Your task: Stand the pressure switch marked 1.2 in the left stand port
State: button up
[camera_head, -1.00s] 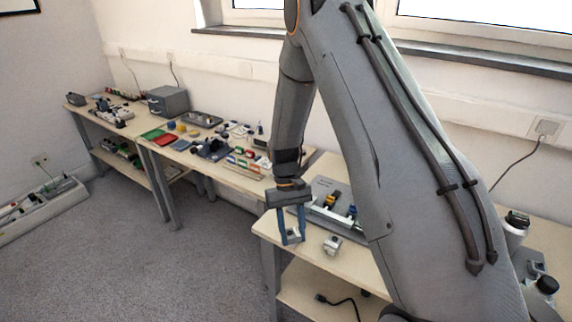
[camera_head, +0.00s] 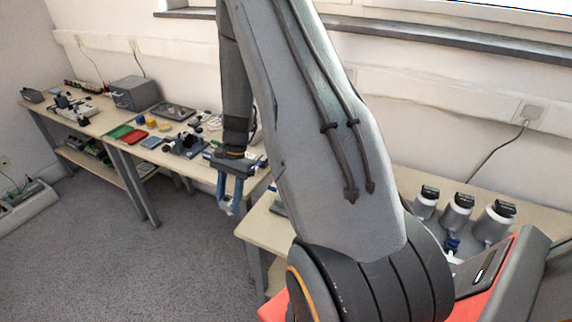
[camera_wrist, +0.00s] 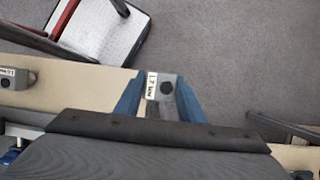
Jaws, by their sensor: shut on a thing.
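My gripper (camera_wrist: 158,98) has two blue fingers and is shut on a small grey pressure switch (camera_wrist: 166,86). The switch has a dark round hole and a white label that appears to read 1.2, turned sideways. In the head view my gripper (camera_head: 231,207) hangs in front of the benches, over the floor, and the switch is too small to make out. A second grey switch (camera_wrist: 17,84) with a white label lies on the pale bench top at the left of the wrist view; its number is unclear. I cannot make out the left stand port; my arm covers much of the near bench.
The near bench (camera_head: 256,228) lies beside my arm. Several bottle-like grey containers (camera_head: 457,214) with black lids stand at the right. The far benches hold a grey box (camera_head: 135,93), a green tray (camera_head: 119,131) and a red tray (camera_head: 134,137). The carpet (camera_head: 110,245) is open.

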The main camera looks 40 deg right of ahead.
jog(key=s+d+r+m+t+h+p, duration=0.1)
jog(key=s+d+r+m+t, duration=0.2)
jog(key=d+m, duration=0.65)
jog(key=s+d+r+m+t+h+p, duration=0.1)
jog(key=s+d+r+m+t, duration=0.15)
jog(key=d+m, duration=0.7)
jog(key=shift+n, duration=0.5)
jog(key=shift+w+d+f+b, duration=0.1)
jog(key=shift+f+b, duration=1.45)
jog(key=shift+b, duration=0.1)
jog(key=shift+w+d+f+b, duration=0.1)
jog(key=shift+f+b, duration=1.45)
jog(key=shift+b, duration=0.1)
jog(key=shift+f, duration=0.25)
jog(key=o, duration=1.3)
jog(key=v, duration=0.8)
jog(key=shift+s+a+f, duration=0.1)
jog(key=shift+s, duration=0.1)
